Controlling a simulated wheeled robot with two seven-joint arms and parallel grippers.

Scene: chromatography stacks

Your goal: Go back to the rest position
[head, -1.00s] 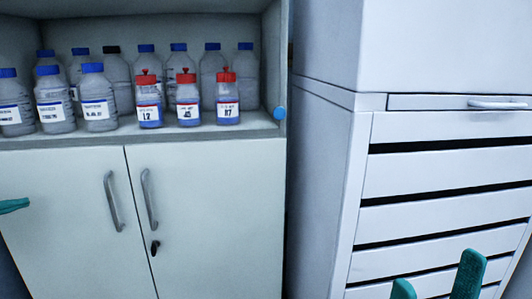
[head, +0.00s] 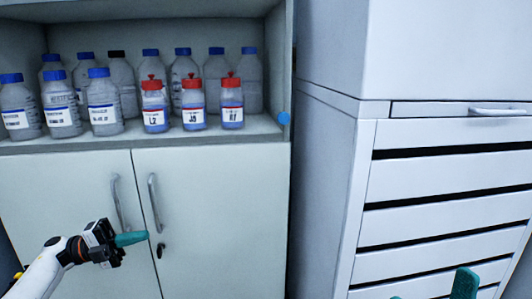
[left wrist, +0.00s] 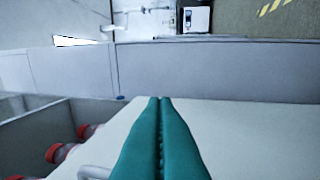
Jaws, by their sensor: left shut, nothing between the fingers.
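My left gripper (head: 146,237) is in front of the cabinet doors in the head view, beside the door handles, with its arm coming in from the lower left. In the left wrist view its two teal fingers (left wrist: 160,99) lie together along their length, with nothing between them. My right gripper (head: 431,284) shows only in part at the bottom right of the head view, in front of the drawer unit. One teal finger stands up there, and just the tip of the other shows at the picture's edge, well apart from it. Nothing shows between them.
The white cabinet (head: 215,215) has two closed doors with handles. Its open shelf (head: 262,124) bears blue-capped bottles (head: 104,103) and red-capped bottles (head: 193,104). A white drawer unit (head: 450,178) stands at the right. Red caps (left wrist: 56,152) also show in the left wrist view.

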